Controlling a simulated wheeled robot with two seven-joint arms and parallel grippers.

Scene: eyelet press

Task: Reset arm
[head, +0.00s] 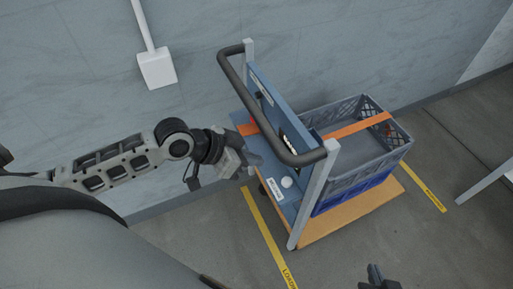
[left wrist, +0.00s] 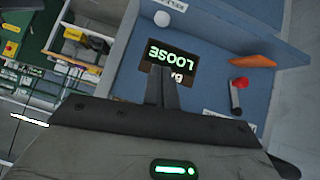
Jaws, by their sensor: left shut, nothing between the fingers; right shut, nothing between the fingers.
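My left gripper (head: 254,160) is shut and empty beside the blue panel (head: 288,196) of a cart. In the left wrist view its closed fingers (left wrist: 162,84) stand in front of a dark display (left wrist: 183,57) showing green upside-down text that reads "LOOSE". The fingers cover part of a smaller line; whether they touch the panel I cannot tell. A red lever (left wrist: 236,96) and a white knob (left wrist: 162,19) are on the panel. The knob also shows in the head view (head: 287,182). My right gripper (head: 376,275) is shut and empty at the bottom edge.
The cart has a black handle bar (head: 230,72), a grey crate (head: 398,137) over a blue one (head: 357,195), and an orange strap (head: 357,127). Yellow floor lines (head: 262,225) flank it. A wall stands behind. Open floor lies at the lower right.

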